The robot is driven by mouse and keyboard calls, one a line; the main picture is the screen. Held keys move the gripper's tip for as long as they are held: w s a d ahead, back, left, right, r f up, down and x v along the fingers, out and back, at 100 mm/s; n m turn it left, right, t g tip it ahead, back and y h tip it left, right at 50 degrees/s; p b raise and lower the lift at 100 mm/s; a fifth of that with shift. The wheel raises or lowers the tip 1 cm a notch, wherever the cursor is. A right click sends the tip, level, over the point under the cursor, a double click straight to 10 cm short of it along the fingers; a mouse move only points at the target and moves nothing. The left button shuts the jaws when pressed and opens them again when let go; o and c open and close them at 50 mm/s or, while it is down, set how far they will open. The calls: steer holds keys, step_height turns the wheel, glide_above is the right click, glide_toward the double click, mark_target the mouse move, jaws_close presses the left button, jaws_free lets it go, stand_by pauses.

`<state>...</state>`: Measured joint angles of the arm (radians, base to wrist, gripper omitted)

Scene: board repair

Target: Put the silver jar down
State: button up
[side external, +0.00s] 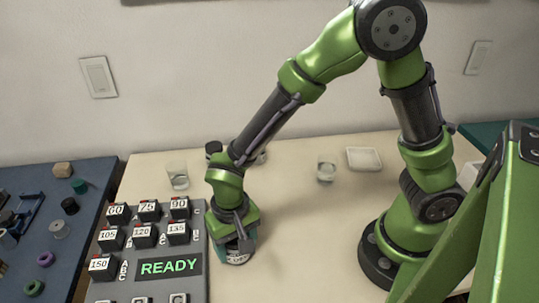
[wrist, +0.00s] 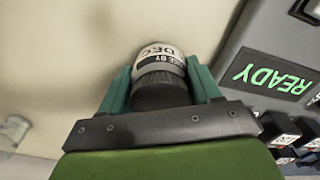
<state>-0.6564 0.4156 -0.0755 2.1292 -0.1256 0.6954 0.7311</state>
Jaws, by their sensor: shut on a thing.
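The silver jar (wrist: 158,58) has a dark lid and a printed label reading in part "DEC". In the wrist view it sits between the two teal fingers of my gripper (wrist: 160,85), which are shut on it. In the side view the jar (side external: 237,257) shows under my gripper (side external: 240,246), low over the cream table (side external: 300,265), just right of the grey panel. I cannot tell whether its base touches the table.
The grey panel (side external: 193,292) with numbered black blocks and a green READY display stands close on the left. A glass (side external: 178,176), a small cup (side external: 326,171) and a white dish (side external: 364,158) stand at the back. The table's middle is clear.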

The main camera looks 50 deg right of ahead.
steer(key=r, duration=0.8)
steer(key=shift+w+d+r, duration=0.25)
steer(key=shift+d+r, duration=0.1)
steer(key=w+d+m, duration=0.4)
steer(key=d, duration=0.4)
steer(key=w+d+m, duration=0.3)
steer(key=w+d, duration=0.1)
steer(key=d, duration=0.4)
steer(key=m, duration=1)
glide_above(294, 156)
step_height(294, 156, down, 9)
steer(key=shift+f, duration=0.15)
steer(key=shift+f, duration=0.15)
steer(key=o, duration=1.2)
steer(key=shift+c, duration=0.2)
